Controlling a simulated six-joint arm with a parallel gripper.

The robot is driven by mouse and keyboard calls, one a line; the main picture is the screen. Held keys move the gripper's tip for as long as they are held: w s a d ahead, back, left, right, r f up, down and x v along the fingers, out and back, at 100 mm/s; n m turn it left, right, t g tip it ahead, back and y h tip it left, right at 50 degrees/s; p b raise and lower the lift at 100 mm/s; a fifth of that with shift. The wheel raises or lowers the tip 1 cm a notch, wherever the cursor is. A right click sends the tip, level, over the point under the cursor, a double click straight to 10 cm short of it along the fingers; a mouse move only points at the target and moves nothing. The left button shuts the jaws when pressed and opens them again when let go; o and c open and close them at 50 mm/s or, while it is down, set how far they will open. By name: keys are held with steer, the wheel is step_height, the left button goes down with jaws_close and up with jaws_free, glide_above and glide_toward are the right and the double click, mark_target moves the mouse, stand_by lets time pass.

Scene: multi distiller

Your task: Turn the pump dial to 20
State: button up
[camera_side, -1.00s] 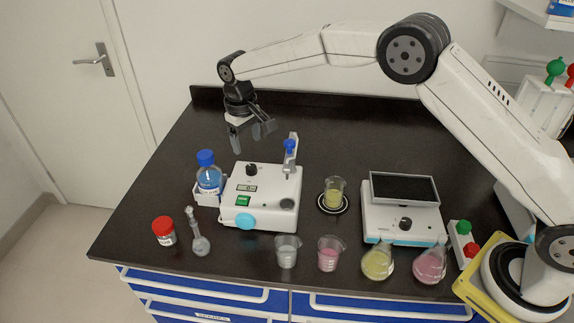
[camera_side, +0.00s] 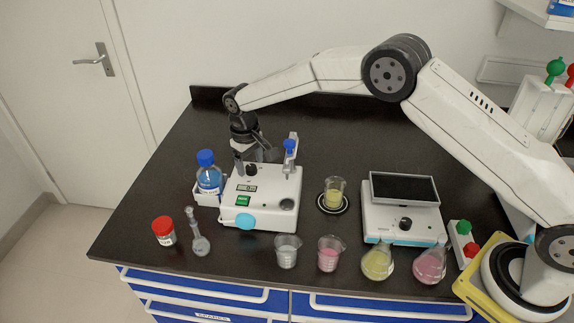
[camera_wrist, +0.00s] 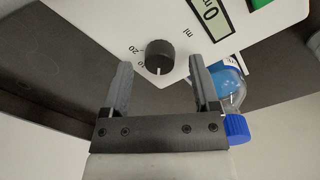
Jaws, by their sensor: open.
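The white pump (camera_side: 268,190) stands on the black bench with a dark dial (camera_wrist: 160,55) on its top. In the wrist view the dial's pale line points down in the picture, and the marks "20" and "10" show to its left. My gripper (camera_wrist: 161,72) is open and empty, its two fingers to either side of the dial's near side and apart from it. In the side view my gripper (camera_side: 256,162) is low over the pump's back left, partly hiding the dial. Part of the pump's display (camera_wrist: 209,14) shows; its full reading is cut off.
A blue-capped bottle (camera_side: 208,178) stands just left of the pump and shows close to the right finger in the wrist view (camera_wrist: 232,92). A blue-topped upright holder (camera_side: 290,155) rises at the pump's right. Beakers and flasks stand in front. The bench behind is clear.

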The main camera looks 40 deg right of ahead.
steer(key=shift+f, duration=0.5)
jaws_close()
